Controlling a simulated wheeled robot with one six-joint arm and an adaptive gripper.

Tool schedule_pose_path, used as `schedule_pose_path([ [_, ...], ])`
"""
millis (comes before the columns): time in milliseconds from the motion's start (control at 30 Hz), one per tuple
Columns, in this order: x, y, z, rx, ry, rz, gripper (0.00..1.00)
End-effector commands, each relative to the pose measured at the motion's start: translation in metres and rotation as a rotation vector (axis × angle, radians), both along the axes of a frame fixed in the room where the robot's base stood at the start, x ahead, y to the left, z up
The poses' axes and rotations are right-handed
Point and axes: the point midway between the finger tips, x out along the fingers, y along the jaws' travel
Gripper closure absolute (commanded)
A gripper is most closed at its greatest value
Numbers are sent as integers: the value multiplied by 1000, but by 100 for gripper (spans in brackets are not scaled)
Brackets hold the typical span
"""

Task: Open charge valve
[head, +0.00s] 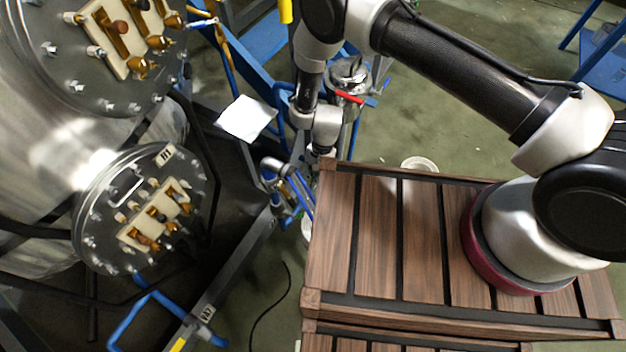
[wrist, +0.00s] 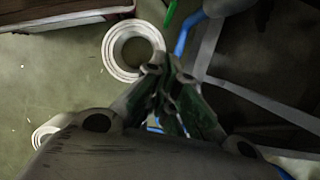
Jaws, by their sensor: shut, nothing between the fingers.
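My gripper (wrist: 166,88) shows in the wrist view with its green-grey fingers together and nothing held between them. A blue bar or pipe (wrist: 184,36) and a thin green piece (wrist: 170,12) lie just beyond the fingertips; I cannot tell whether the fingers touch them. In the head view, a red lever (head: 348,97) sits on a metal vessel (head: 350,74) behind my arm's wrist. Blue tubes (head: 296,192) stand below the wrist, beside the wooden platform. I cannot tell which part is the charge valve. The fingers are not clear in the head view.
A large steel tank with bolted flanges (head: 150,208) fills the left. A wooden platform (head: 380,230) is under my base. A white plate (head: 246,118) stands near the frame. A white ring (wrist: 130,50) lies on the floor. Blue frame bars (head: 150,305) crowd the lower left.

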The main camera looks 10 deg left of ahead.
Motion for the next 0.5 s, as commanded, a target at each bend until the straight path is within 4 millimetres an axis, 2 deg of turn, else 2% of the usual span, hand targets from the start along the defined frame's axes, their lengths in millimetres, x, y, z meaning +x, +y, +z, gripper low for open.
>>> schedule_pose_path([
  [300,-20,7,-66,-2,2,3,100],
  [500,-42,17,-81,0,0,3,100],
])
